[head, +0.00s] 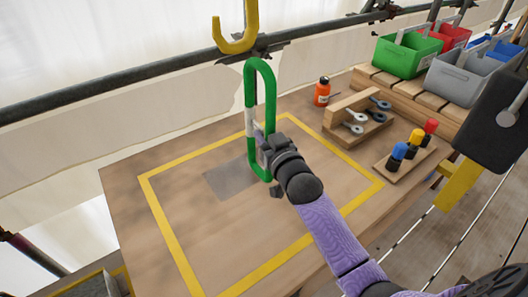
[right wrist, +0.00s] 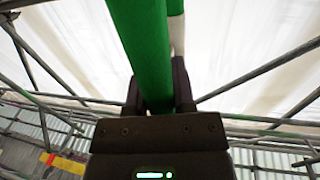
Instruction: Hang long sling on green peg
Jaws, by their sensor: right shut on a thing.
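The sling is a tall, narrow green loop (head: 270,92) with a white section on its left side, upright above the table in the head view. My right gripper (head: 263,147) is shut on the loop's lower half. In the right wrist view, the green strand (right wrist: 143,45) runs between the fingers, with a white strand (right wrist: 176,35) beside it. A yellow hook (head: 235,44) is just up and left of the loop's top; I cannot tell whether they touch. I cannot make out a green peg. My left gripper is not in view.
A dark scaffold pole (head: 110,82) crosses behind the loop. The wooden table (head: 125,185) has a yellow taped outline, mostly bare. To the right stand an orange bottle (head: 322,92), a rack of metal eyes (head: 340,128), a board with blue, yellow and red pieces (head: 392,174), and a green bin (head: 400,58).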

